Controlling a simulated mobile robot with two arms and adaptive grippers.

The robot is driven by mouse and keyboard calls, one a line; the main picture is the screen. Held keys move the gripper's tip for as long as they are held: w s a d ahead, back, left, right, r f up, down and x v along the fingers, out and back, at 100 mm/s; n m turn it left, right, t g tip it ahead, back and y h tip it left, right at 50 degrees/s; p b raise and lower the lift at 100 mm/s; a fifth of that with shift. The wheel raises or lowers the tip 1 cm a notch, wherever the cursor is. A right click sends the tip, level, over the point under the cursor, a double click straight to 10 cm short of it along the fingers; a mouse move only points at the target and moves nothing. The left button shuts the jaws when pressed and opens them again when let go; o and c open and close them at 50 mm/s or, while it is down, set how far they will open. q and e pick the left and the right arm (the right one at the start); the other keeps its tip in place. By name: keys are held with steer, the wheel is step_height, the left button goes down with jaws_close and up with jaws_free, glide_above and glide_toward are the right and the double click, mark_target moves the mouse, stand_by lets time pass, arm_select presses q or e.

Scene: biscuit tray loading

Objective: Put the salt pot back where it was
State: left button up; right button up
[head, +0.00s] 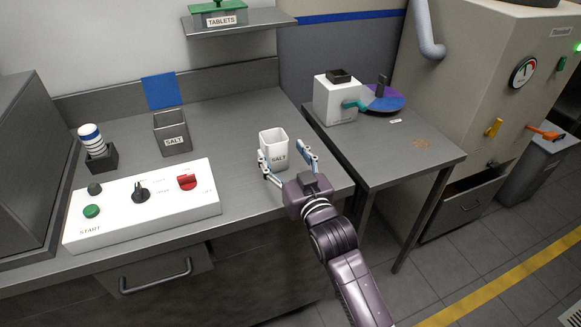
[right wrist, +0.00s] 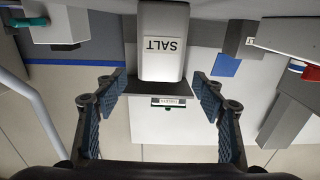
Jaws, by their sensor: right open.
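The salt pot (head: 273,146) is a white, open-topped pot labelled SALT, standing upright on the grey worktop near its right end. My right gripper (head: 284,160) is open, with one finger to each side of the pot on its near side. In the right wrist view the salt pot (right wrist: 162,50) appears upside down, centred beyond and between the open fingers (right wrist: 158,84), with a gap showing at each side. A grey square holder (head: 171,139), also labelled SALT, stands empty further left on the worktop. My left gripper is not in view.
A white control box (head: 150,219) with a green button, black knob and red switch lies at the front left. A striped container in a dark holder (head: 100,160) stands behind it. A blue panel (head: 161,91) is behind the grey holder. The worktop (head: 225,130) between holder and pot is clear.

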steer(key=v, duration=0.5)
steer(key=shift+s+d, duration=0.1)
steer(key=shift+s, duration=0.2)
